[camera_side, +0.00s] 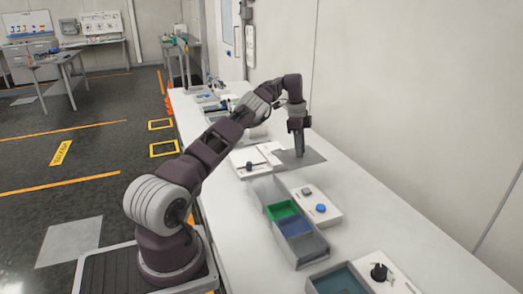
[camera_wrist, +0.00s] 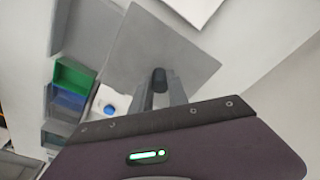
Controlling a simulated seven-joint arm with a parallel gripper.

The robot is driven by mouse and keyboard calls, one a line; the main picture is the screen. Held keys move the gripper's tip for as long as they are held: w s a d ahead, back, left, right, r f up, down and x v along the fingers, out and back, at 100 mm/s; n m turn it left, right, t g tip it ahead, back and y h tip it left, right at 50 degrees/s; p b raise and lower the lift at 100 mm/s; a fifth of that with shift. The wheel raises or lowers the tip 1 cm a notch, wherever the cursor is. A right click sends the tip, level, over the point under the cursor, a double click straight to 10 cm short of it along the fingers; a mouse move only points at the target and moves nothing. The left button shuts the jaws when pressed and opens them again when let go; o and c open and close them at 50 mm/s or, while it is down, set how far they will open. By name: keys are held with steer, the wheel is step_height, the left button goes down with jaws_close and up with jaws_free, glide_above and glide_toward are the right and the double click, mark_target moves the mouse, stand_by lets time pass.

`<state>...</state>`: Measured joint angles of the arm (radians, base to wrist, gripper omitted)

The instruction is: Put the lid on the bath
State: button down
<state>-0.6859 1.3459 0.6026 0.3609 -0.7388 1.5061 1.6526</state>
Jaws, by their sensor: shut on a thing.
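The lid is a thin, flat grey plate (camera_side: 313,157) with a dark knob. In the wrist view the plate (camera_wrist: 160,48) spreads out beyond my fingers. My gripper (camera_side: 300,152) points down and is shut on the knob, which shows between the fingers in the wrist view (camera_wrist: 159,80). The height of the plate above the table is hard to tell. The likely bath is a long, open grey box (camera_side: 309,254) with green (camera_side: 282,210) and blue (camera_side: 294,226) compartments. It lies nearer the side camera than the plate, and the plate is apart from it.
A white panel with a blue knob (camera_side: 321,208) lies right of the box. A teal-lined tray (camera_side: 338,280) and a panel with a black knob (camera_side: 379,272) are nearest the camera. Another white panel (camera_side: 246,160) lies left of the plate. A wall (camera_side: 400,120) bounds the right.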

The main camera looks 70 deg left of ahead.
glide_toward(299, 182)
steer(key=f, duration=0.5)
steer(key=shift+w+d, duration=0.3)
steer(key=shift+d, duration=0.05)
steer(key=shift+f, duration=0.15)
steer(key=c, duration=1.3)
jaws_free()
